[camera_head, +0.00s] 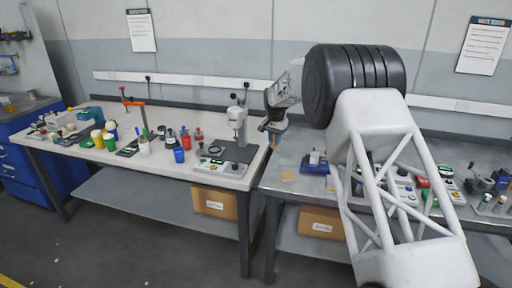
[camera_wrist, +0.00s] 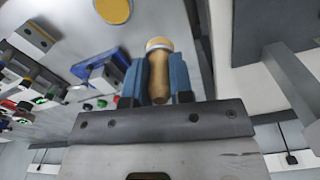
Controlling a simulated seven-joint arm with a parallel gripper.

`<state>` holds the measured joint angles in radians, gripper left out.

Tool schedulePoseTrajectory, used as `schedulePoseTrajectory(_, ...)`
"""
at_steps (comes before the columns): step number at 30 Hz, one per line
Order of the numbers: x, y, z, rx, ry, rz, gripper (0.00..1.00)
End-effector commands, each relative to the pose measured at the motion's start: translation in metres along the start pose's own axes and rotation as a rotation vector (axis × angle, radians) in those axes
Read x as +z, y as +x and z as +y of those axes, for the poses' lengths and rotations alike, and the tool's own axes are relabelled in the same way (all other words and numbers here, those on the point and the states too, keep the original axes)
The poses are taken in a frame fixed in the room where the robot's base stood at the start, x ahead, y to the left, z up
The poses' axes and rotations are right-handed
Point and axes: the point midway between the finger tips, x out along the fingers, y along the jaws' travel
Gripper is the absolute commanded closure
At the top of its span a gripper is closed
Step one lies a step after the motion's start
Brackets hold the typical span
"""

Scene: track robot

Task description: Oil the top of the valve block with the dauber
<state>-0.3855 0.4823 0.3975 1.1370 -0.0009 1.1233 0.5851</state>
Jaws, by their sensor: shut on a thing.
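My gripper (camera_wrist: 158,66) is shut on the dauber (camera_wrist: 159,80). The dauber has a wooden handle between two blue fingers and a pale round end beyond the fingertips. The dauber is too small to make out clearly there. I cannot tell for sure which thing is the valve block; a grey block with dark parts (camera_wrist: 35,37) shows at the left of the wrist view, apart from the dauber.
A flat tan disc (camera_head: 287,177) and a blue item with a pale top (camera_head: 315,163) lie on the right metal bench (camera_head: 285,155). Control boxes and small parts crowd its right side, partly behind my arm. The left bench (camera_head: 190,197) holds cups, tools and a press (camera_head: 237,122).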

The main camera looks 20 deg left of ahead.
Motion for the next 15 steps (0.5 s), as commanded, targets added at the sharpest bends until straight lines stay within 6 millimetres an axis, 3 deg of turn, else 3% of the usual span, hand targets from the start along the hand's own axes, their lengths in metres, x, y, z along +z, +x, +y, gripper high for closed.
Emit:
schedulePoseTrajectory(6, -0.047, -0.008, 0.051, 0.0, -0.052, 0.0, 1.0)
schedulePoseTrajectory(15, -0.098, -0.016, 0.121, 0.0, -0.13, -0.001, 1.0)
